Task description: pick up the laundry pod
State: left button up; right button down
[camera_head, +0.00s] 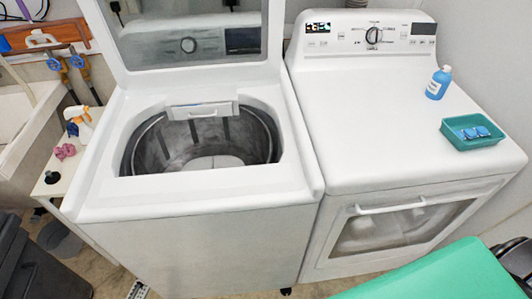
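Blue laundry pods (476,132) lie in a small teal tray (462,145) on top of the dryer at the right. They lie close together, and I cannot tell exactly how many there are. The tray is near the dryer's front right corner. I see no gripper fingers in the head view. A dark shape at the right edge is cut off, and I cannot tell what it is.
A blue bottle (438,83) stands behind the tray on the white dryer (360,130). The dryer top left of them is clear. The washer (195,235) stands open at left. A green surface (440,278) is in the lower right foreground.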

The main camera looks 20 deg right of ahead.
aim_at(470, 134)
jog(key=i+z, duration=0.4)
jog(key=i, duration=0.2)
jog(key=k+l+z, duration=0.15)
jog(key=z, duration=0.35)
jog(key=l+z, duration=0.75)
jog(key=z, duration=0.25)
jog(key=k+l, duration=0.05)
